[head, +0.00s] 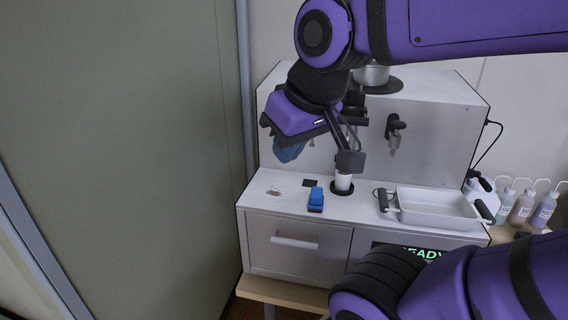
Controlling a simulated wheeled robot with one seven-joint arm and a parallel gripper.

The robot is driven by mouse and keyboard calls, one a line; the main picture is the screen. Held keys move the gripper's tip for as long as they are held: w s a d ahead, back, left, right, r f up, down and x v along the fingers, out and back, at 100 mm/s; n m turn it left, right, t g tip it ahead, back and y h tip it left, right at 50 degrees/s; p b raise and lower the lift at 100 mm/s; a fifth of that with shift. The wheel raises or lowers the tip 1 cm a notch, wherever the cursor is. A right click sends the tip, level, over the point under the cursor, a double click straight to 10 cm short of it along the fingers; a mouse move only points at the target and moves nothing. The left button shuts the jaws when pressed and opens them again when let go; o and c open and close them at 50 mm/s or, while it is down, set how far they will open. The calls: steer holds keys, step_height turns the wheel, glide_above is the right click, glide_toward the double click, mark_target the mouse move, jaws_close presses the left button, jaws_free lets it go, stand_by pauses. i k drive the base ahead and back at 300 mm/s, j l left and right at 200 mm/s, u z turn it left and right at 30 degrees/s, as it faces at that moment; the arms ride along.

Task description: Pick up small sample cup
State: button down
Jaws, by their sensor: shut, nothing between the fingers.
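A small white sample cup (343,182) stands upright in a dark round holder (342,188) on the analyser's top surface. My gripper (350,160) is just above the cup, with its dark fingertips shut and hiding the cup's upper part. Nothing shows held between the fingers. I cannot tell from this view whether the fingertips touch the cup's rim.
A blue object (316,199) lies left of the cup. A white tray with black handles (437,209) sits to the right. Several bottles (523,205) stand at far right.

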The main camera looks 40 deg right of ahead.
mark_target(343, 180)
steer(key=z, duration=1.2)
